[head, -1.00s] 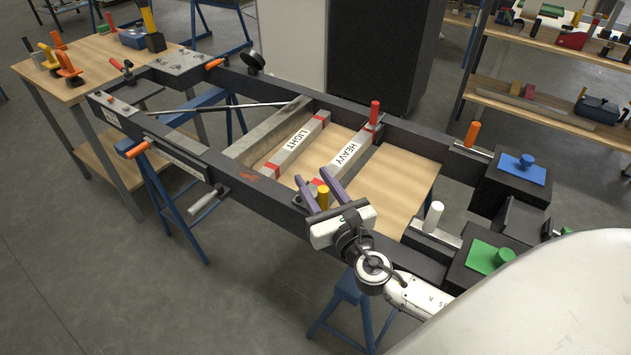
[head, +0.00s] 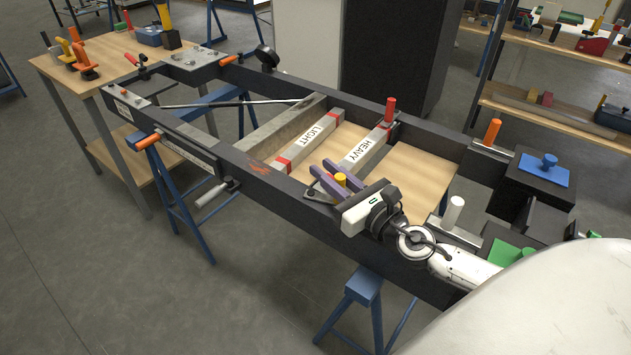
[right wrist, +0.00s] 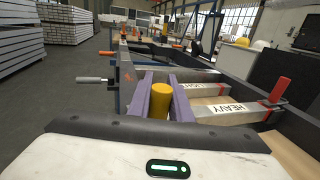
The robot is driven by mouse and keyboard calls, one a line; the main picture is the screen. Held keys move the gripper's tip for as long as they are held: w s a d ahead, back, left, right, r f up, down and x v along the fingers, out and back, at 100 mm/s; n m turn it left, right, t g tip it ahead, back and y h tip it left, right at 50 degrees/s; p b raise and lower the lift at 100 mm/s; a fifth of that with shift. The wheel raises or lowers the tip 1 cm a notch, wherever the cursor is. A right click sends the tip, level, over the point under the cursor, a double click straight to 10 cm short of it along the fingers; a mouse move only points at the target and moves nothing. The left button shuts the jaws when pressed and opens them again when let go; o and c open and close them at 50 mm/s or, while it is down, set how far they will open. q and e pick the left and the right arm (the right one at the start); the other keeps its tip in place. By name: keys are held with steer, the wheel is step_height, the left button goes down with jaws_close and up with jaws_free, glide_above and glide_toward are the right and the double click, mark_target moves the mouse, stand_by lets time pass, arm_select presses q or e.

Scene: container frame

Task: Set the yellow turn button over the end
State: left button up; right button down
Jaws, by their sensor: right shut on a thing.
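The yellow turn button (head: 340,179) is a short upright yellow cylinder on the near rail of the black frame, close to the near end of the bar marked HEAVY (head: 366,151). My right gripper (head: 320,166) is shut on it, with a purple finger on each side. The right wrist view also shows the yellow cylinder (right wrist: 160,101) between the purple fingers, with the HEAVY bar (right wrist: 228,112) just to the right. A dark plate (head: 318,197) shows beside the gripper; whether it overlaps the bar's end is hidden. My left gripper is out of view.
The bar marked LIGHT (head: 314,138) lies left of the HEAVY bar. A red upright handle (head: 390,110) stands at the HEAVY bar's far end. A white knob (head: 453,212) and a green block (head: 508,252) stand to the right. The wooden panel (head: 425,165) is bare.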

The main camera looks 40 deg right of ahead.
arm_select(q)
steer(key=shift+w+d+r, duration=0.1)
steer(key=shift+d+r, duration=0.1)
arm_select(e)
steer(key=c, duration=1.6)
jaws_free()
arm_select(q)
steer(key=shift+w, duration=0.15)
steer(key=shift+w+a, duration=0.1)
